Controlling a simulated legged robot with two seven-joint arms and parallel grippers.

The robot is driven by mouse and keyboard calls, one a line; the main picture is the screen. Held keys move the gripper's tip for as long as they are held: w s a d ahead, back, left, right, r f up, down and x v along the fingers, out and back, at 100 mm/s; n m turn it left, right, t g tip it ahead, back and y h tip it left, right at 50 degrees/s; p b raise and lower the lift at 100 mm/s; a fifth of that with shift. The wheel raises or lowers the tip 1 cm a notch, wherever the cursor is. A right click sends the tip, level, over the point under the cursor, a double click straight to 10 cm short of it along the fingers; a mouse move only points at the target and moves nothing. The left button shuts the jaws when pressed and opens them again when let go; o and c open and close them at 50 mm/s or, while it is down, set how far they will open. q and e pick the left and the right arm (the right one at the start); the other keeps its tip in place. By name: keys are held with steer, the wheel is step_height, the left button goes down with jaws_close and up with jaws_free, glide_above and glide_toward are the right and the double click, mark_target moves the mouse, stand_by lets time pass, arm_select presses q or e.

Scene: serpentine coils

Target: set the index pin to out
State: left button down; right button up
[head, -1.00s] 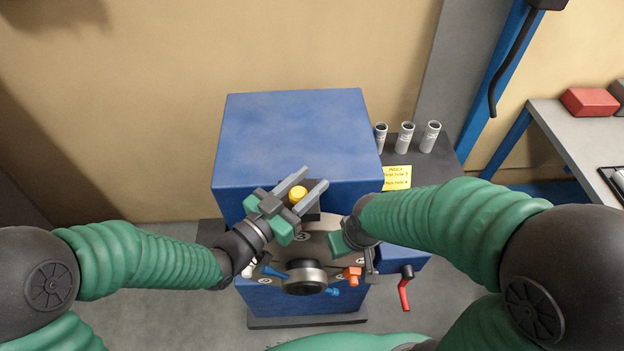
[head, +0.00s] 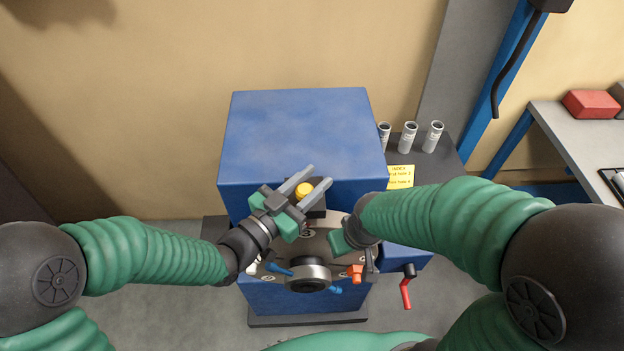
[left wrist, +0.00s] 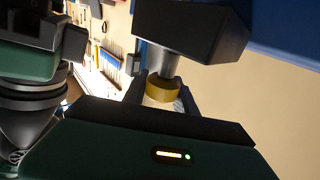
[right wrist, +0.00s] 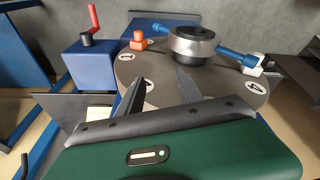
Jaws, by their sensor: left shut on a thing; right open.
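The index pin appears to be the yellow round knob (head: 304,189) on the front of the blue machine. In the left wrist view the knob (left wrist: 162,91) sits on a short metal shaft below a dark block (left wrist: 190,32). My left gripper (head: 317,177) has its fingers on both sides of the knob and is shut on it. My right gripper (right wrist: 155,88) is open and empty above the grey round plate (right wrist: 150,68). In the head view my right forearm partly hides this gripper and the plate.
The blue machine housing (head: 300,135) stands behind the knob. A dark hub (head: 308,275) with blue handles, an orange block (head: 355,271) and a red crank (head: 405,290) lie in front. A yellow note (head: 400,175) and several grey cylinders (head: 409,138) are at the right.

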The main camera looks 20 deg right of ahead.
arm_select(q)
steer(key=shift+w+r, duration=0.1)
steer(key=shift+r, duration=0.15)
step_height(320, 180, up, 3)
steer(key=shift+f+p, duration=0.15)
steer(key=shift+p, duration=0.75)
steer(key=shift+d, duration=0.1)
steer(key=c, duration=1.2)
jaws_free()
steer(key=shift+w+f, duration=0.1)
steer(key=shift+o, duration=1)
steer(key=shift+w+d+f, duration=0.1)
steer(key=shift+d, duration=0.1)
steer(key=shift+d+f, duration=0.15)
arm_select(e)
steer(key=shift+w+d+r, duration=0.25)
steer(key=shift+d+r, duration=0.25)
steer(key=shift+r, duration=0.1)
